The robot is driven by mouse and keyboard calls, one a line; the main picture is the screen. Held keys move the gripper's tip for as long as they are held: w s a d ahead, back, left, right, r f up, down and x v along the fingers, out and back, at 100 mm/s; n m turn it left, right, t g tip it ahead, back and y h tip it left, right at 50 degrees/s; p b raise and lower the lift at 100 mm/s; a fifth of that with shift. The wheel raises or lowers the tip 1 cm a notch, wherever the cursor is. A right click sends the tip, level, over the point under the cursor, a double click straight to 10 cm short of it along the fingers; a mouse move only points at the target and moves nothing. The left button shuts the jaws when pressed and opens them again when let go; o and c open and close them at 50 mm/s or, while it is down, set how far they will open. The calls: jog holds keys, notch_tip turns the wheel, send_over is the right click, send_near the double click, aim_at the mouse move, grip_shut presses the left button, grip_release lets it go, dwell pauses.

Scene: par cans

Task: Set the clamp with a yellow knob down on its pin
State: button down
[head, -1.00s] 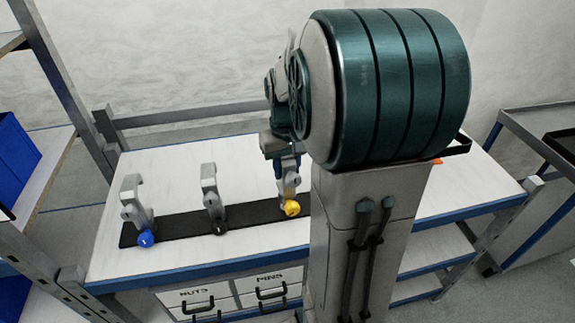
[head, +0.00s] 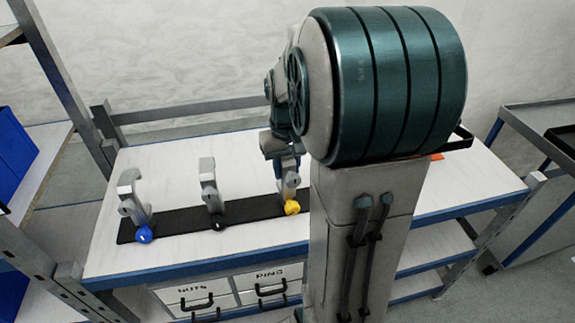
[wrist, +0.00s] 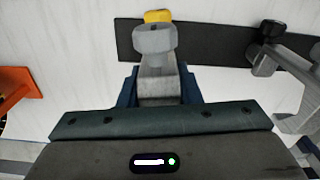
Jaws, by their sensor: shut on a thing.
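The clamp with a yellow knob (head: 291,207) is upright at the right end of the visible black strip. My gripper (head: 287,161) is shut on its upper part from above. In the wrist view the grey clamp body (wrist: 156,85) is between the fingers of my gripper (wrist: 160,84), with the yellow knob (wrist: 157,16) beyond it, over the end of the black strip. The pin under the clamp is hidden, so I cannot tell whether the clamp is seated or just above the strip.
A clamp with a blue knob (head: 132,195) and a clamp with a black knob (head: 210,186) stand on the black strip (head: 180,222) to the left. An orange thing (wrist: 22,88) lies at the wrist view's left. The white bench top (head: 165,155) is clear behind the strip.

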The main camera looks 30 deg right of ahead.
jog(key=shift+f, duration=0.35)
jog(key=shift+c, duration=2)
grip_release()
jog(key=shift+r, duration=0.1)
jog(key=shift+r+p, duration=4.15)
jog(key=shift+r, duration=1.25)
